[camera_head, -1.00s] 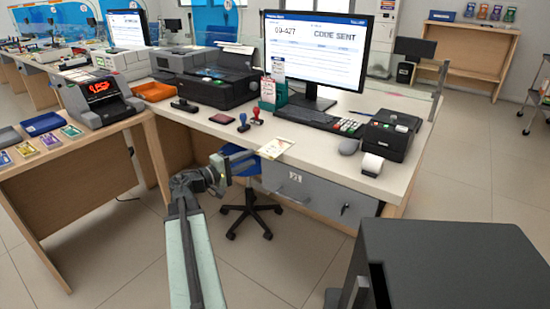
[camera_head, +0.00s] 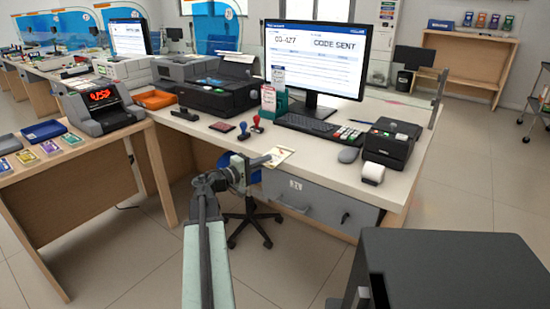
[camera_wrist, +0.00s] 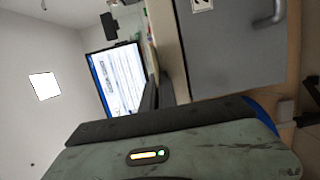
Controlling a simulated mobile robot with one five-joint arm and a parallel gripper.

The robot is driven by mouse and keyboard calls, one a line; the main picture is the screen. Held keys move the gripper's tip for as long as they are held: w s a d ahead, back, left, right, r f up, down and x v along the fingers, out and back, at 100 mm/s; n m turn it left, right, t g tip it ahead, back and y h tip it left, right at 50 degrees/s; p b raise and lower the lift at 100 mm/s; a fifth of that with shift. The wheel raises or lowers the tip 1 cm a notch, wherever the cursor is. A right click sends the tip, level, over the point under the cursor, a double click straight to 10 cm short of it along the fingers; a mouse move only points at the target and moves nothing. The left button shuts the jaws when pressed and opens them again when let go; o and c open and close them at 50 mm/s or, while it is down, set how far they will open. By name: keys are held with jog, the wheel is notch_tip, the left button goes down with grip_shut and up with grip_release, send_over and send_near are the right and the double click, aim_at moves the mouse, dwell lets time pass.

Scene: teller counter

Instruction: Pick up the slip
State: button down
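The slip (camera_head: 279,155) is a small cream paper with some print. It lies at the front edge of the white counter top, in front of the stamps, in the head view. My gripper (camera_head: 262,160) is at the counter's front edge, its tip at the slip's left side and partly over it in the picture. I cannot tell whether they touch. In the wrist view my gripper's dark fingers (camera_wrist: 158,93) point toward the counter and are seen nearly edge-on. Their opening is unclear, and I cannot make out the slip there.
A grey drawer (camera_head: 305,200) is under the counter (camera_head: 325,165). An office chair (camera_head: 250,222) is below.

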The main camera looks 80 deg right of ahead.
dwell(0.3)
jog(key=shift+r+p, duration=0.55)
notch_tip(320, 180, up, 3)
jog(key=p, duration=0.3)
jog(key=shift+r, duration=0.15)
jog(key=w+a, duration=0.3)
jog(key=w, duration=0.4)
jog(key=w+a+p, duration=0.1)
jog(key=w+a, duration=0.2)
jog(key=w, duration=0.4)
jog(key=shift+w+a+r, duration=0.15)
jog(key=shift+w+r, duration=0.15)
jog(key=shift+w, duration=0.1)
jog(key=shift+s, duration=0.1)
